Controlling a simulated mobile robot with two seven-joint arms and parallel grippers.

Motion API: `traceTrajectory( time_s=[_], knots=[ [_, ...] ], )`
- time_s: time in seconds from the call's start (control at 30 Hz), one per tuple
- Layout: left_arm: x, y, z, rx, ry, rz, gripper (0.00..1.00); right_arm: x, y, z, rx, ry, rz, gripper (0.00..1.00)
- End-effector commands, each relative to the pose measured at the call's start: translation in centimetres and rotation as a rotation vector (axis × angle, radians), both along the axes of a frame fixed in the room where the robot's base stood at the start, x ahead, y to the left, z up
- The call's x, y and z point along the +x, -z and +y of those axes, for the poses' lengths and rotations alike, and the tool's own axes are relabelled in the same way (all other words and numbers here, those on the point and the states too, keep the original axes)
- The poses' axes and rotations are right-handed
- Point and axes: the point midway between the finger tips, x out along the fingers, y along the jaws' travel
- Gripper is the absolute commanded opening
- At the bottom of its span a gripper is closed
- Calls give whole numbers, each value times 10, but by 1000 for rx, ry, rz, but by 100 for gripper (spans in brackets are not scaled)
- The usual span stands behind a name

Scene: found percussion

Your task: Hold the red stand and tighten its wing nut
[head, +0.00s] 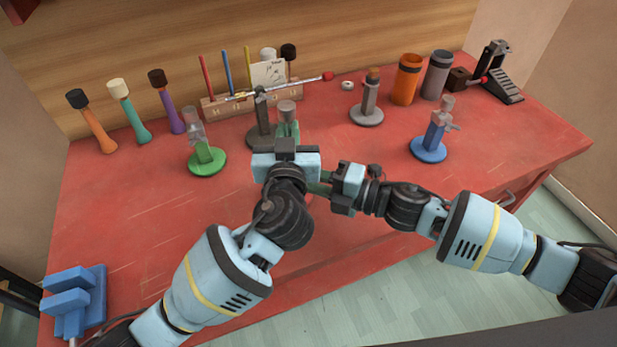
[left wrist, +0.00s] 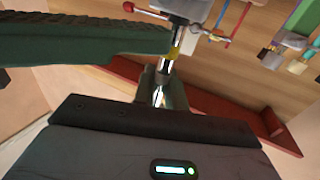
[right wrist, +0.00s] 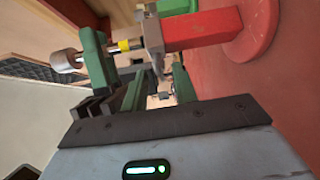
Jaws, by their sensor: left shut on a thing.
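The red stand's post (right wrist: 200,27) and round base (right wrist: 250,30) show in the right wrist view, lying sideways in the picture. A grey clamp (right wrist: 152,35) with wing-like metal parts sits at the post's top; the wing nut is partly hidden among the fingers. A shiny rod with a yellow band and a grey knob (right wrist: 66,60) extends from it; the knob also shows in the head view (head: 287,106). My left gripper (head: 288,131) is shut on the stand's rod. My right gripper (right wrist: 158,90) is open beside the clamp, fingers apart; I cannot tell whether they touch it.
A dark stand (head: 261,112) with a red-tipped bar is close behind my left gripper. A green stand (head: 206,158), a grey stand (head: 366,108) and a blue stand (head: 430,148) stand around. Mallets, cups and a pedal line the back. The table's (head: 120,215) left front is mostly clear.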

Motion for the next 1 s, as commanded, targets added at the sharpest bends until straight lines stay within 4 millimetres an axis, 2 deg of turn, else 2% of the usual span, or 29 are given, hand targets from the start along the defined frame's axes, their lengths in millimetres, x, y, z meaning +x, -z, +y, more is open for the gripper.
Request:
traceTrajectory(
  time_s=[0.27, 0.37, 0.7, 0.83, 1.0],
  knots=[
    [0, 0, 1, 2, -2, 0, 0, -3, 1, -7, -1, 2, 2, 28],
    [1, 0, 1, 2, -2, 0, 0, -8, 1, -18, -3, 2, 1, 28],
    [1, 0, 1, 2, -3, -1, 0, -37, -2, -77, -3, 2, 1, 28],
    [1, 0, 1, 2, -3, -1, 0, -46, -2, -94, -2, 1, 2, 28],
    [1, -1, 1, 2, -3, -2, 0, -52, -4, -106, 0, 0, 1, 28]
  ],
)
